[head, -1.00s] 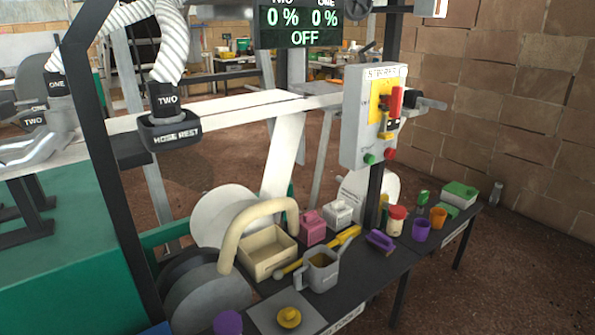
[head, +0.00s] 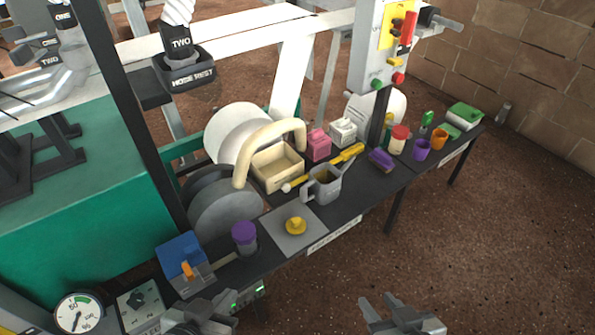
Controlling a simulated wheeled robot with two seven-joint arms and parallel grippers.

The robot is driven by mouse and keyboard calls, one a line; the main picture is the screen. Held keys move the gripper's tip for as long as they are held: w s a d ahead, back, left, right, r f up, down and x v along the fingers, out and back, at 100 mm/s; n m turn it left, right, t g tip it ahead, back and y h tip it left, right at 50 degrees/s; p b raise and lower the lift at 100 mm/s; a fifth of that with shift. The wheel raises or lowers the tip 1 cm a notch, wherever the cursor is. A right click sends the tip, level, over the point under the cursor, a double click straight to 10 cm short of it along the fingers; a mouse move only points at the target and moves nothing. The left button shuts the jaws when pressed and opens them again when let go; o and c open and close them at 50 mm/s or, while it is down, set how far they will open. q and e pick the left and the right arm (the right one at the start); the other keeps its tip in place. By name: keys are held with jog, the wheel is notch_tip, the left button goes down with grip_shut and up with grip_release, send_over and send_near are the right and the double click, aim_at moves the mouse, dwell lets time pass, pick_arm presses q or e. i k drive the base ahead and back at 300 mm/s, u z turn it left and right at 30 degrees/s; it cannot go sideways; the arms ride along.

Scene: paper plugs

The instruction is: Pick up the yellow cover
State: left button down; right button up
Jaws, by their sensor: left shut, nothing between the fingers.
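The yellow cover (head: 296,226) is a small round piece with a raised knob. It sits on a flat grey square plate (head: 280,238) near the front edge of the dark bench. My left gripper (head: 222,302) is at the bottom of the head view, in front of the bench, left of and nearer than the cover. It is shut and empty. My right gripper (head: 378,302) is at the bottom right, over the floor in front of the bench, apart from the cover. Its fingers are too unclear to tell open from shut. Nothing hides the cover.
A grey jug (head: 325,188) stands behind the plate, beside a cream basket (head: 277,170) with an arched handle. A purple-lidded jar (head: 244,237) and a blue box (head: 182,262) stand to the left. A purple brush (head: 381,160) and cups are to the right. The floor in front is clear.

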aim_at(295, 225)
jog(key=u, duration=0.3)
jog(key=i, duration=0.35)
jog(key=u, duration=0.8)
